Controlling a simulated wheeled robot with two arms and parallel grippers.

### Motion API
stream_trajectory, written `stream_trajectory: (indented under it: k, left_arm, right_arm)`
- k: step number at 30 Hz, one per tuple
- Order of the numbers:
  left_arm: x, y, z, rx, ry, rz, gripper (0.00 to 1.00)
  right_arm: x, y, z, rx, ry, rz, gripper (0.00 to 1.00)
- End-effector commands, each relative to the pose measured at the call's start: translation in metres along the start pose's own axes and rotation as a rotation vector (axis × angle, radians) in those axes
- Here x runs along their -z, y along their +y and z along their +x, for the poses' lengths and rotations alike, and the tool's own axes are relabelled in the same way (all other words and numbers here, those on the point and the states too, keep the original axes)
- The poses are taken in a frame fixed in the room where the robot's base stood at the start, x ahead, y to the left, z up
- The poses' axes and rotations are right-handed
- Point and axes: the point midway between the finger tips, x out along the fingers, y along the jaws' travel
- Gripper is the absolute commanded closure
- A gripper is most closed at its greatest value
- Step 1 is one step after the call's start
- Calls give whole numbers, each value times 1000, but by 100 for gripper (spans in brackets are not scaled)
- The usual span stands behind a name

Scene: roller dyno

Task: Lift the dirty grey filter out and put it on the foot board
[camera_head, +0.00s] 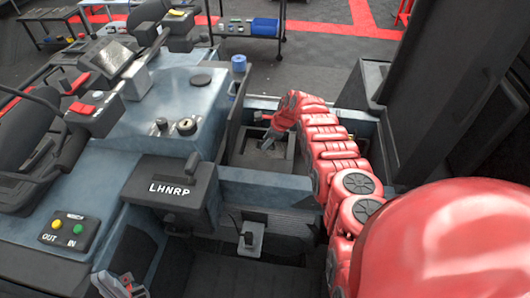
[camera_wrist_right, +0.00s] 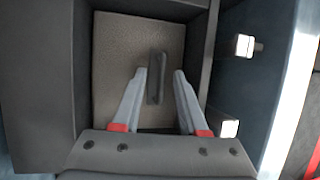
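The dirty grey filter (camera_wrist_right: 112,58) is a flat grey-brown panel with a dark raised handle (camera_wrist_right: 157,78), lying in a dark box. In the head view the filter (camera_head: 258,157) shows in the recess beyond the console, partly hidden by my right arm. My right gripper (camera_wrist_right: 160,72) is open above it, with its fingertips on either side of the handle. I cannot tell whether they touch it. My left gripper (camera_head: 122,286) is at the bottom left, far from the filter; its fingers are unclear. The dark footwell floor (camera_head: 205,272) may be the foot board.
The box walls (camera_wrist_right: 42,80) stand close around the filter. The console with the LHNRP lever housing (camera_head: 165,190) is left of the recess. A lever-like grey fitting (camera_head: 250,238) stands in front of it. A tall dark panel (camera_head: 440,90) rises at the right.

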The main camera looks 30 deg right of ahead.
Motion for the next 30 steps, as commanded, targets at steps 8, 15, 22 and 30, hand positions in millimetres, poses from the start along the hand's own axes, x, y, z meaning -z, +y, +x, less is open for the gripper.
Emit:
stream_trajectory:
  k: [8,15,22,30]
  left_arm:
    - [0,0,0,0,0,0,100]
    - [0,0,0,0,0,0,100]
    - [0,0,0,0,0,0,100]
    - [0,0,0,0,0,0,100]
  right_arm:
    - [0,0,0,0,0,0,100]
    - [0,0,0,0,0,1,100]
    - [0,0,0,0,0,1,100]
    - [0,0,0,0,0,1,100]
